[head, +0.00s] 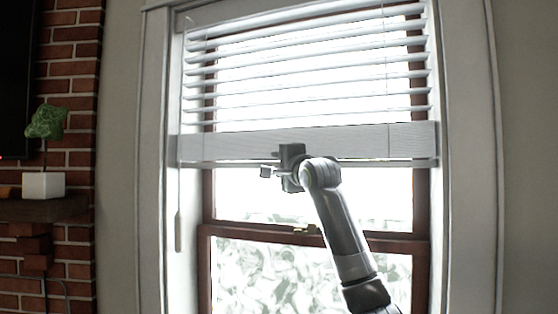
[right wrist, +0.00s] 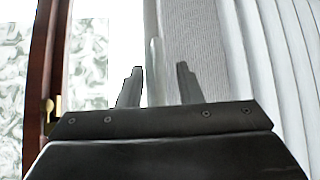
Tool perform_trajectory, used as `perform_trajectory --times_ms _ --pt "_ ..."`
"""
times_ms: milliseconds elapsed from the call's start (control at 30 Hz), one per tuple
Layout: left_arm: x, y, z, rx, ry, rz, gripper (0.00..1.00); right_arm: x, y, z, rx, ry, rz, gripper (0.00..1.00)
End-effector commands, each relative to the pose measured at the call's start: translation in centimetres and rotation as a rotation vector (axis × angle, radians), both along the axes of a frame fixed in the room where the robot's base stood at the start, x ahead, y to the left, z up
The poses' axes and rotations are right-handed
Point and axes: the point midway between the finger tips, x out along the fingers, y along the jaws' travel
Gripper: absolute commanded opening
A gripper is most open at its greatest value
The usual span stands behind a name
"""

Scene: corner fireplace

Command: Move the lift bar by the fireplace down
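The lift bar (head: 400,163) is the thin white bottom rail of the window blind (head: 310,75), just under a thick stack of gathered slats. It spans the window at about mid height. My right gripper (head: 284,168) is at the bar, left of its middle, reaching up from below. In the right wrist view, the lift bar (right wrist: 156,70) runs between the two fingers of my right gripper (right wrist: 158,76). The fingers are apart, and a gap shows on each side of the bar. My left gripper is not in view.
A dark red-brown window sash (head: 305,237) lies below the blind, with a brass latch (right wrist: 53,104) close by. A cord with a tassel (head: 178,230) hangs at the left. A brick fireplace wall (head: 70,90) with a plant in a white pot (head: 43,185) stands farther left.

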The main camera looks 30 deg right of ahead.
Motion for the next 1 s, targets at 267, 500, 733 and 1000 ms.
perform_trajectory --times_ms 267,500,733,1000 --pt "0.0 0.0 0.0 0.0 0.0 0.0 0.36 0.0 0.0 0.0 0.0 0.0 0.0 0.26" --pt "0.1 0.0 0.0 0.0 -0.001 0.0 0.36 0.0 0.0 0.0 0.0 0.0 0.0 0.0" --pt "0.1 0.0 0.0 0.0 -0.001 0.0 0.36 0.0 0.0 0.0 0.0 0.0 0.0 0.0" --pt "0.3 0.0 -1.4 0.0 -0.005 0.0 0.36 0.9 0.0 -2.4 0.0 0.003 0.0 0.0"
